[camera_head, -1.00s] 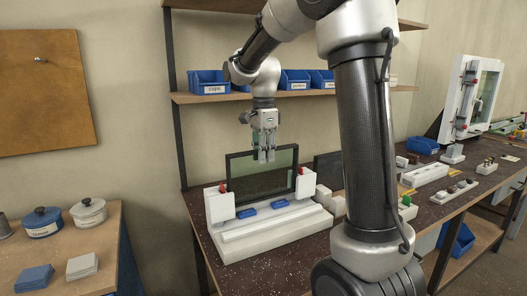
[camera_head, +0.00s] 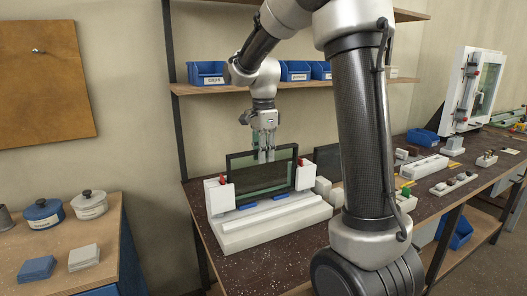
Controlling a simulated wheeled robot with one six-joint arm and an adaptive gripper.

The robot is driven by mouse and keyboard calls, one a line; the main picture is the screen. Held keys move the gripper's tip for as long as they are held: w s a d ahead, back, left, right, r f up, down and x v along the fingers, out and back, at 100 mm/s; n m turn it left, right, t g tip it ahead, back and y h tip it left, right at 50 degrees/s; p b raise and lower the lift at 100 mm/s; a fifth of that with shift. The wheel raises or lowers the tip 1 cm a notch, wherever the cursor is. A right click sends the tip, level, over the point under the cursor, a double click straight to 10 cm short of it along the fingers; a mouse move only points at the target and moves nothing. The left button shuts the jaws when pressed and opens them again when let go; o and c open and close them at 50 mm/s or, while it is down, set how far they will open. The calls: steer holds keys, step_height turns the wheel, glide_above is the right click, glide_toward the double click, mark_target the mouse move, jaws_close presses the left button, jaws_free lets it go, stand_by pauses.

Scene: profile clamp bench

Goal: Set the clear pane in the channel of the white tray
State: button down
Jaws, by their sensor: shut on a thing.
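The dark-edged clear pane (camera_head: 262,180) stands upright in the head view, above and behind the front part of the white tray (camera_head: 275,232). My gripper (camera_head: 266,157) is shut on the pane's top edge near the middle. The pane's lower edge is close to the tray, just at the blue pads (camera_head: 248,206). I cannot tell whether it touches the tray or sits in a channel. White end blocks with red parts (camera_head: 220,195) stand at both sides of the pane. A long raised white strip runs along the tray's front.
Another dark panel (camera_head: 327,160) stands behind to the right, partly hidden by my arm. White fixtures (camera_head: 425,168) and small parts fill the bench's right side. A shelf with blue bins (camera_head: 207,73) is above. Pots (camera_head: 90,204) stand on the left cabinet.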

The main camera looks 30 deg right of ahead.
steer(key=shift+f, duration=0.25)
steer(key=c, duration=1.2)
jaws_free()
steer(key=shift+r, duration=0.1)
steer(key=shift+r, duration=3.95)
